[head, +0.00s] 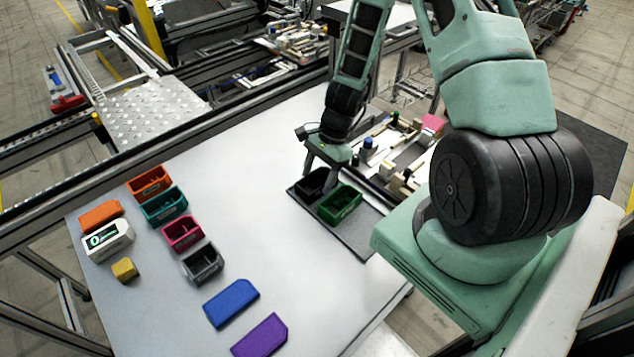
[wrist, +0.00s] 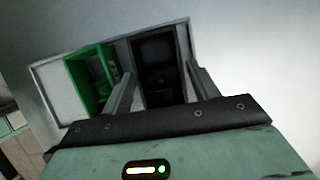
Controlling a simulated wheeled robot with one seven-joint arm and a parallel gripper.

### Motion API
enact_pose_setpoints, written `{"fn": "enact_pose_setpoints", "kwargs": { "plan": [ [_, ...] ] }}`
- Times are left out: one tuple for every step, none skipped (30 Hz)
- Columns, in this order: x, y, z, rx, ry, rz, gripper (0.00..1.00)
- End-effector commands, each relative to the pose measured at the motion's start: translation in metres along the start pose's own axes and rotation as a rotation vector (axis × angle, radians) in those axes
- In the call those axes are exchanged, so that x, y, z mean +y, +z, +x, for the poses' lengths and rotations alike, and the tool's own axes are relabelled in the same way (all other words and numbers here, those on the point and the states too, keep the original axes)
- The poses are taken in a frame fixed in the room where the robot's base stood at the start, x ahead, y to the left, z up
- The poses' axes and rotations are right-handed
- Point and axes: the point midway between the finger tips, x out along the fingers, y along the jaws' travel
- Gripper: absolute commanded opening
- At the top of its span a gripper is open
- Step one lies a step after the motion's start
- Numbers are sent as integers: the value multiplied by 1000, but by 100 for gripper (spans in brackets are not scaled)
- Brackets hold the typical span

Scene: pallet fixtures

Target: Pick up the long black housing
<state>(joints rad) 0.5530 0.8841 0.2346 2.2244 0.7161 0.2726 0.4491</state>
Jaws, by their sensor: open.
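My gripper (head: 322,172) is open and comes down over the black housing from above. In the wrist view my gripper (wrist: 160,75) has one finger on each side of the black housing (wrist: 158,61). The left finger is between it and the green housing (wrist: 90,80). I cannot tell whether the fingers touch it. The near end of the black housing is hidden behind my gripper body.
Orange (head: 150,182), teal (head: 164,205), magenta (head: 182,233) and grey (head: 202,262) open housings stand in a row on the white table. Blue (head: 231,302) and purple (head: 260,336) pieces lie at the front. A fixture with wooden blocks (head: 405,150) is behind the tray. The table's middle is clear.

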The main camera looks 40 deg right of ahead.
Motion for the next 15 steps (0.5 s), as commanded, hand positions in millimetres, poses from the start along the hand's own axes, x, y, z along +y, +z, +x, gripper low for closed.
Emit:
{"fn": "enact_pose_setpoints", "kwargs": {
  "plan": [
    [0,1,5,-3,2,1,60],
    [0,1,7,-3,1,1,60],
    [0,0,10,-2,1,0,60],
    [0,0,11,-1,0,0,60],
    [0,0,12,-1,0,0,60],
    [0,0,12,-1,-1,0,60],
    [0,0,13,-1,-1,0,60],
    [0,0,13,0,-1,0,60],
    [0,0,13,0,-1,0,60],
    [0,0,13,0,-1,0,60],
    [0,0,13,0,-1,0,60],
    [0,0,13,0,-1,0,60],
    [0,0,13,0,-1,0,52],
    [0,0,13,0,-1,0,43],
    [0,0,13,0,-1,0,32]
  ]
}}
